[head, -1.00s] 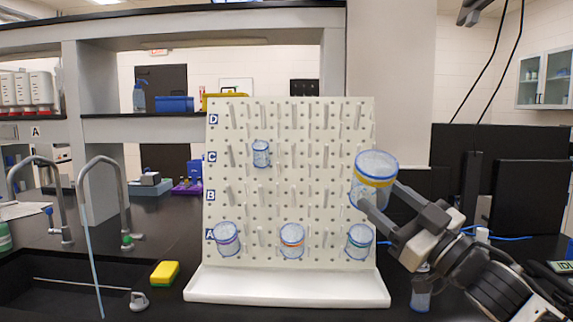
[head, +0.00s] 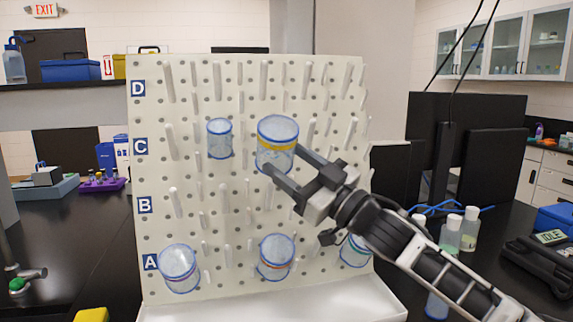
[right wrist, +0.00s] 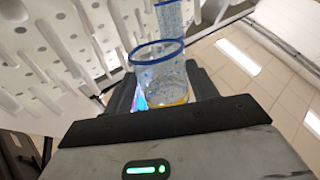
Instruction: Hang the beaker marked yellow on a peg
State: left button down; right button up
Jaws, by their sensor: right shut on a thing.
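The yellow-banded beaker (head: 277,152) is clear with a blue rim. My right gripper (head: 284,160) is shut on it and holds it in front of the pegboard at about row C. The beaker also shows between the fingers in the right wrist view (right wrist: 160,75). The white pegboard (head: 240,225) has rows of pegs lettered A to D. Whether the held beaker touches a peg cannot be told. My left gripper is not in view.
A clear beaker (head: 219,139) hangs in row C, left of the held one. In row A hang a purple-banded beaker (head: 179,270), an orange-banded beaker (head: 276,258) and another beaker (head: 354,251) partly behind my arm. Row D pegs are empty.

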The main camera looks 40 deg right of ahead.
aim_at(270, 194)
jog(key=w+f+b, duration=0.1)
jog(key=f+b, duration=0.1)
jog(key=w+d+f+b, duration=0.1)
jog(key=f, duration=0.1)
jog(key=w+d+f+b, duration=0.1)
jog(key=f+b, duration=0.1)
jog(key=f, duration=0.1)
jog(key=shift+w+b, duration=0.3)
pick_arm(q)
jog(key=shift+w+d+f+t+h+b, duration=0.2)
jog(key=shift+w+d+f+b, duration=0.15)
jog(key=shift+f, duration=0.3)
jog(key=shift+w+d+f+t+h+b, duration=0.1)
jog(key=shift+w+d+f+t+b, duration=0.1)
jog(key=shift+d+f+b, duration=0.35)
pick_arm(e)
jog(key=shift+w+d+f, duration=0.2)
jog(key=shift+w+f, duration=0.25)
jog(key=shift+f, duration=0.3)
jog(key=shift+w+d+f, duration=0.2)
jog(key=shift+w+f, duration=0.2)
jog(key=shift+f, duration=0.35)
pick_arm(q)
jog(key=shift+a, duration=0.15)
pick_arm(e)
jog(key=o, duration=1)
